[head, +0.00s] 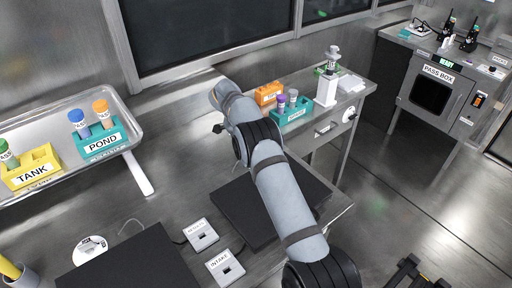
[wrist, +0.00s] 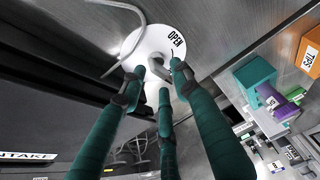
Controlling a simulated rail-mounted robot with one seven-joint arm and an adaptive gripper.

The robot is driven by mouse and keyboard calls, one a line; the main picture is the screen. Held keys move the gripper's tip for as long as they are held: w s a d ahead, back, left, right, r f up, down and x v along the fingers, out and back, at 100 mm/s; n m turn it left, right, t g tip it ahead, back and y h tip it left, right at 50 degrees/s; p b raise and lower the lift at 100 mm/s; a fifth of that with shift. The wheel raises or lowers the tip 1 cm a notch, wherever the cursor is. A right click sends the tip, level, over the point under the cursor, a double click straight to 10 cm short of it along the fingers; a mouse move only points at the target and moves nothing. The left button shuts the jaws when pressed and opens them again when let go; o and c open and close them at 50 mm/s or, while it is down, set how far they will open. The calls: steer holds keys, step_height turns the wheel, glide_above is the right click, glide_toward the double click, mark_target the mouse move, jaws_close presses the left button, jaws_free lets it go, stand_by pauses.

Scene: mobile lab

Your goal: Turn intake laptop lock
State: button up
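In the wrist view a white round lock plate (wrist: 172,37) marked OPEN lies on the metal bench, with a grey knob (wrist: 158,69) at its middle. My gripper (wrist: 155,76) has its teal fingers spread around the knob, with visible gaps; contact cannot be told. A grey cable loop (wrist: 140,14) crosses the plate's edge. A dark laptop (wrist: 50,80) is beside it, and a sign reading INTAKE (wrist: 25,156) shows at lower left. In the head view a dark laptop (head: 238,205) lies partly under my arm; this lock is hidden there.
An orange box (head: 268,93) and a teal tube rack (head: 293,112) stand right of my arm. Another dark laptop (head: 125,262) and white disc (head: 90,249) are at lower left. A small INTAKE box (head: 225,267) is in front. A tray (head: 135,135) holds tube racks.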

steer(key=v, duration=1.2)
steer(key=shift+d, duration=0.2)
steer(key=x, duration=1.2)
steer(key=shift+a+f, duration=0.1)
steer(key=shift+a, duration=0.05)
